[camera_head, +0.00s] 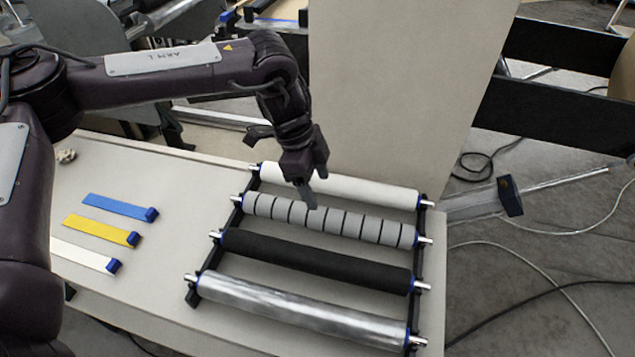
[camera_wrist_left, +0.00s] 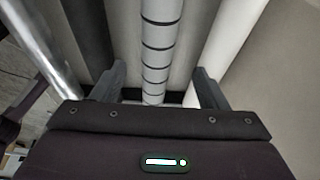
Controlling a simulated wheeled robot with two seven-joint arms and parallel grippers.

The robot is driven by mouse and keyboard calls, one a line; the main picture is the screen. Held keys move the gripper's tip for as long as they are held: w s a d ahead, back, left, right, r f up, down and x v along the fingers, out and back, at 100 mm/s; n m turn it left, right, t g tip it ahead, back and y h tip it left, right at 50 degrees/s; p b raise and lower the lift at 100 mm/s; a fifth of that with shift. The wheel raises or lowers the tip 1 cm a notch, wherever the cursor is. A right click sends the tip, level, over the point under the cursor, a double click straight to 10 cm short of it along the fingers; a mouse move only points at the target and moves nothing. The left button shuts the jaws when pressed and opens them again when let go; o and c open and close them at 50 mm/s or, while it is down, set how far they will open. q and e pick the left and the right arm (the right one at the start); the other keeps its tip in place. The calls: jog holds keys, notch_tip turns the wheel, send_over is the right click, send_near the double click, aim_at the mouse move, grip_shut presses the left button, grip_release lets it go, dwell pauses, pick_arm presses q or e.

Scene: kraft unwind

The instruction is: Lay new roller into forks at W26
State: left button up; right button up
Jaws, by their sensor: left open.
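A rack (camera_head: 193,293) on the pale table holds several rollers side by side: a white one (camera_head: 350,189), a grey one with dark bands (camera_head: 365,226), a black one (camera_head: 315,261) and a shiny metal one (camera_head: 300,312). My left gripper (camera_head: 312,190) is open and points down over the left half of the grey banded roller. In the left wrist view, the grey banded roller (camera_wrist_left: 158,40) runs between the two open fingers (camera_wrist_left: 158,85); contact cannot be told. No label W26 can be read. My right gripper is out of view.
Blue (camera_head: 115,206), yellow (camera_head: 98,228) and white (camera_head: 82,256) strips with blue ends lie on the table (camera_head: 165,290) left of the rack. A tall pale panel (camera_head: 400,90) stands behind the rack. Dark beams (camera_head: 545,115) and floor cables are at right.

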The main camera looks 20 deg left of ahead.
aim_at(328, 212)
pick_arm(q)
jog(key=shift+s+d+f+b, duration=0.2)
jog(key=shift+s+f+b, duration=0.05)
jog(key=shift+f+b, duration=0.4)
jog(key=b+x, duration=0.6)
jog(key=x, duration=0.2)
jog(key=shift+d+f, duration=0.15)
jog(key=shift+f, duration=0.15)
jog(key=shift+x, duration=0.75)
jog(key=shift+w, duration=0.1)
jog(key=shift+r, duration=0.15)
jog(key=c, duration=1.3)
jog(key=shift+r+p, duration=3.2)
jog(key=shift+r, duration=0.5)
